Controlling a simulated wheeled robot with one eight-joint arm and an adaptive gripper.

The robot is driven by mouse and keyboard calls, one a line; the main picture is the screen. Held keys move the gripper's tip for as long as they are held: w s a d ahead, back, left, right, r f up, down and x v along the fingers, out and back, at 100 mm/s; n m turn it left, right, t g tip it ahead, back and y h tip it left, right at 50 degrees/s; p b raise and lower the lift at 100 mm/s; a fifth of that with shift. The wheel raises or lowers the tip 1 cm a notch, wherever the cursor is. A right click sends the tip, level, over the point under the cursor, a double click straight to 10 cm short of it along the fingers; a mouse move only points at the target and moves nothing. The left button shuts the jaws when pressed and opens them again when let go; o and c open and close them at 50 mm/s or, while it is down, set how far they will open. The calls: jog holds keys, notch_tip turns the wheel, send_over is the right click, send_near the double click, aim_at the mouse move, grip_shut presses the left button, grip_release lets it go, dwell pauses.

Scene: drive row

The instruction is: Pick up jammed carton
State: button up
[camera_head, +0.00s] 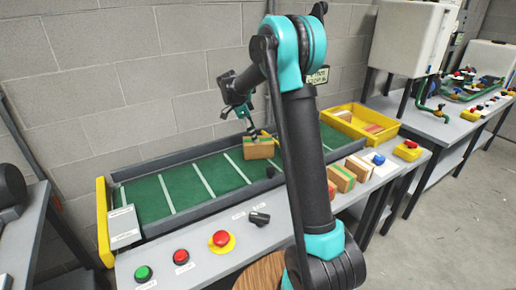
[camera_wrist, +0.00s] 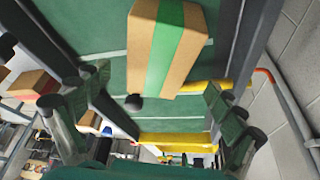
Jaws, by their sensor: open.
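A brown carton with a green stripe (camera_head: 258,152) sits on the green conveyor belt (camera_head: 180,187), toward the back wall near the middle of its length. In the wrist view the carton (camera_wrist: 142,38) fills the upper middle, its green stripe running along it. My gripper (camera_head: 254,133) is just above the carton in the head view. In the wrist view my gripper (camera_wrist: 158,88) has its fingers wide apart, one on each side and below the carton in the picture. Nothing is between the fingertips. I cannot tell whether a finger touches the carton.
A small black peg (camera_head: 270,171) stands by the belt's front rail, close to the carton. A yellow tray (camera_head: 352,118) is at the belt's right end. Several cartons (camera_head: 341,178) stand on the right bench. Red and green buttons (camera_head: 181,257) line the front panel. The belt's left is clear.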

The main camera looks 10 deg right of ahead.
aim_at(261, 148)
jog(key=shift+x, duration=4.1)
jog(key=shift+s+f, duration=0.15)
jog(key=shift+f, duration=0.15)
jog(key=shift+c, duration=0.3)
jog(key=c, duration=1.6)
jog(key=shift+o, duration=0.2)
jog(key=shift+r, duration=0.1)
